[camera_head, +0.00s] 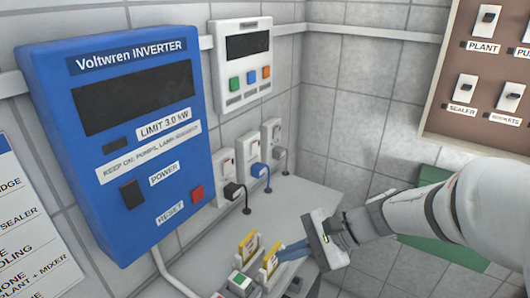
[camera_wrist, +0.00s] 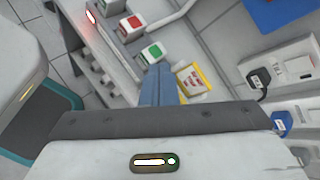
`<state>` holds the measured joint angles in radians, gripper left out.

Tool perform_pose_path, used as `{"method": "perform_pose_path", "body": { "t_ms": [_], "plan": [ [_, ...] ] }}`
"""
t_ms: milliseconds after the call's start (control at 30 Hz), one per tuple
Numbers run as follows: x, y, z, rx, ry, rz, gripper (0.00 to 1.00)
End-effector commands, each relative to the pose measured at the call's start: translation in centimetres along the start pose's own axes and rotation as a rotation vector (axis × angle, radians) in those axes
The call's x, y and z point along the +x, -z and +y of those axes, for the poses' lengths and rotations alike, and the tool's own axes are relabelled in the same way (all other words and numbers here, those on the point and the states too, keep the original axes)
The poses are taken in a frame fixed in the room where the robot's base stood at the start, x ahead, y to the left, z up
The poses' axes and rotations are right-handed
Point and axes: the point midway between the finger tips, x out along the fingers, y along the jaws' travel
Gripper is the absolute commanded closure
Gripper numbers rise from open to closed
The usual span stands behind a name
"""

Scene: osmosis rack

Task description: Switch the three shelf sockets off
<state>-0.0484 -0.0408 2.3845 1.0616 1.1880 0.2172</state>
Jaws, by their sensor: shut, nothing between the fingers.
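Three white shelf sockets are on the wall above the shelf: the nearest (camera_head: 223,168), the middle (camera_head: 246,150) and the far one (camera_head: 271,133). They hold a black plug (camera_head: 232,190), a blue plug (camera_head: 259,169) and a grey plug (camera_head: 280,153). Their switch positions are too small to tell. My gripper (camera_head: 286,252) is shut and empty, its blue fingers over the shelf, apart from the sockets and beside yellow-edged cards. In the wrist view my fingers (camera_wrist: 156,82) point away from the nearest socket (camera_wrist: 298,66), at right with its black plug (camera_wrist: 258,80).
The blue inverter (camera_head: 120,130) hangs left of the sockets. A white panel (camera_head: 243,75) with coloured buttons is above them. A brown switch board (camera_head: 450,110) is at right. Green and red buttons (camera_wrist: 152,53) and a yellow-edged card (camera_wrist: 193,80) stand close to my fingers.

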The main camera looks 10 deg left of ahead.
Motion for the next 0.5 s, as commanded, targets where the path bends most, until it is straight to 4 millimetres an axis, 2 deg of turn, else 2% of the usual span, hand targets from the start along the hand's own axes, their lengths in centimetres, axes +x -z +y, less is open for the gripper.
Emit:
{"method": "perform_pose_path", "body": {
  "t_ms": [33,100,300,400,500],
  "plan": [
    [1.0,0.4,-1.6,0.094,0.069,-0.070,1.00],
    [1.9,0.9,-4.5,0.223,0.181,-0.166,1.00],
    [2.5,4.3,-11.3,0.538,0.480,-0.394,1.00],
    [2.3,6.3,-13.4,0.642,0.594,-0.467,1.00],
    [2.0,7.8,-14.7,0.707,0.672,-0.513,1.00]
  ]
}}
